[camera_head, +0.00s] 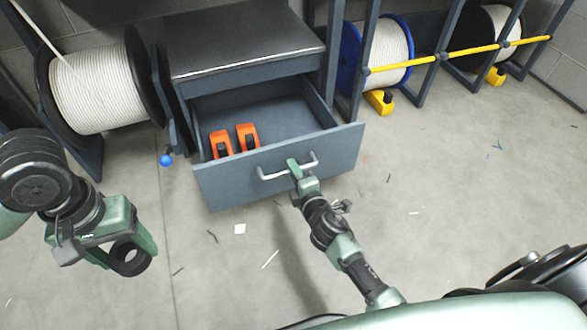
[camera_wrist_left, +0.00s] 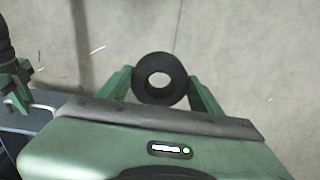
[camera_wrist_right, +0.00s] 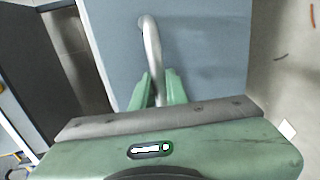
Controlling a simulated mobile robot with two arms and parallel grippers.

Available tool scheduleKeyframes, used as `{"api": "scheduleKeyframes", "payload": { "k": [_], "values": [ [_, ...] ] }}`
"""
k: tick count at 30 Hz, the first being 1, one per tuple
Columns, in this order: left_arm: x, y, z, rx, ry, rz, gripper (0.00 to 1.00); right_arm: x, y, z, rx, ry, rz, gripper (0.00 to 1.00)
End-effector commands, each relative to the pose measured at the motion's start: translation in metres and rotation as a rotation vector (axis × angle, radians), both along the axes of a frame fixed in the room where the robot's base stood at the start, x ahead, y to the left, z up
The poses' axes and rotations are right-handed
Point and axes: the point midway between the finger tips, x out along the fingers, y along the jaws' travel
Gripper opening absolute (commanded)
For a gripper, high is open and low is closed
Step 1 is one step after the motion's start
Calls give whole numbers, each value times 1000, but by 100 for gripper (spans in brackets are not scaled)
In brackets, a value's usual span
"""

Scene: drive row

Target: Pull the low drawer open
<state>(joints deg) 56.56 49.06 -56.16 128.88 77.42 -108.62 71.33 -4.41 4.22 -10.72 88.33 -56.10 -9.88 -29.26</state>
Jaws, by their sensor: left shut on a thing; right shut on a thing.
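The low drawer (camera_head: 290,165) is grey-blue and stands pulled out from its cabinet, with two orange tools (camera_head: 233,141) inside. My right gripper (camera_head: 302,172) is shut on the drawer's pale bar handle (camera_head: 270,175). In the right wrist view the handle (camera_wrist_right: 152,50) runs between the green fingers (camera_wrist_right: 158,88). My left gripper (camera_head: 132,250) is shut on a black ring (camera_head: 131,260) and holds it above the floor, left of the drawer. The ring (camera_wrist_left: 160,79) also shows between the fingers in the left wrist view.
The cabinet top (camera_head: 240,40) is bare. A white rope spool (camera_head: 95,85) stands left of it, with a blue ball (camera_head: 166,160) near its frame. A blue-rimmed spool (camera_head: 383,52) and a yellow bar (camera_head: 470,52) are at right. The floor in front holds only small scraps.

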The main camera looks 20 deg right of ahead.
Motion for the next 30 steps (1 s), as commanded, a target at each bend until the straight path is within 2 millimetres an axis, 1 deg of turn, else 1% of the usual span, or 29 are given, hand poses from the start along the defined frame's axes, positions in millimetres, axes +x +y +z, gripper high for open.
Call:
{"api": "scheduleKeyframes", "payload": {
  "k": [3, 4, 5, 6, 15, 19, 23, 30],
  "values": [
    [0, 0, 0, 0, 0, 0, 20, -1, 1, -1, 0, 2, 1, 0],
    [0, 0, 0, 0, 0, 0, 20, -1, 1, -1, 0, 2, 1, 17],
    [0, 0, 0, 0, 0, 0, 20, -1, 1, -1, 0, 2, 1, 25],
    [0, 0, 0, 0, 0, 0, 20, -1, 1, -1, 0, 2, 1, 36],
    [0, 0, 0, 0, 0, 0, 20, 0, 0, 0, 0, 1, 0, 36],
    [0, 0, 4, 0, -1, 0, 20, -8, 0, 2, 2, 2, 0, 36],
    [0, 0, 12, 0, -1, 0, 20, -30, -1, 8, 2, 3, 0, 36],
    [0, 0, 24, 0, 0, 0, 20, -81, -2, 17, 4, 5, -2, 36]
  ]
}}
